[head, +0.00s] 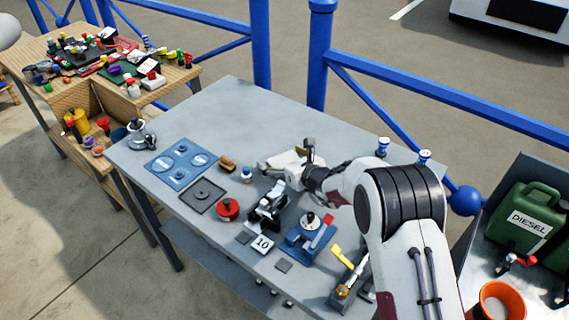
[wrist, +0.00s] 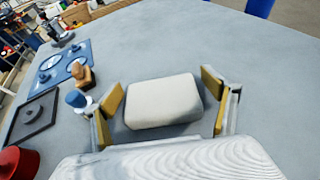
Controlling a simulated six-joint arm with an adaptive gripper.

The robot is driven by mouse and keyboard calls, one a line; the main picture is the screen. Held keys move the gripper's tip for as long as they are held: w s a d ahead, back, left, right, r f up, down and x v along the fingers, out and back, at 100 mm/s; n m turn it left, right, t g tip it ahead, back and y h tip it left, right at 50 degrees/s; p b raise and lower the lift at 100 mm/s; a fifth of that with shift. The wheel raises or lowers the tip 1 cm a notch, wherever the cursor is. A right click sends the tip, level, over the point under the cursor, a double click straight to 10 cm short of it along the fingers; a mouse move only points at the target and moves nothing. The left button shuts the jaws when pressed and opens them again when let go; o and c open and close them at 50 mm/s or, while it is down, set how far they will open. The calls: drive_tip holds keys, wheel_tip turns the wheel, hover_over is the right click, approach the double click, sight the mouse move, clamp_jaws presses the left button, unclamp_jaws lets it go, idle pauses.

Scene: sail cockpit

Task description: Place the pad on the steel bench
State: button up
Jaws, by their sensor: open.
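The pad is a cream, rounded block (wrist: 163,101) lying flat on the grey steel bench (wrist: 245,50) in the wrist view. My gripper (wrist: 165,95) is open, with one yellow-lined finger on each side of the pad. Gaps show between the fingers and the pad's sides. In the head view my gripper (head: 285,160) is low over the right back part of the steel bench (head: 240,100). There the pad is hard to tell apart from my pale gripper.
Left of my gripper are a wooden brush (head: 227,162), a small blue-and-white knob (head: 246,173), a blue plate (head: 181,163), a dark square plate (head: 203,195) and a red round can (head: 228,208). A black device (head: 267,208) stands in front. The bench's back area is clear.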

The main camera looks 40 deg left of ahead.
sight(281, 156)
drive_tip(key=c, duration=1.2)
drive_tip(key=shift+r, duration=0.15)
drive_tip(key=shift+r, duration=4.85)
drive_tip(key=shift+r, duration=0.1)
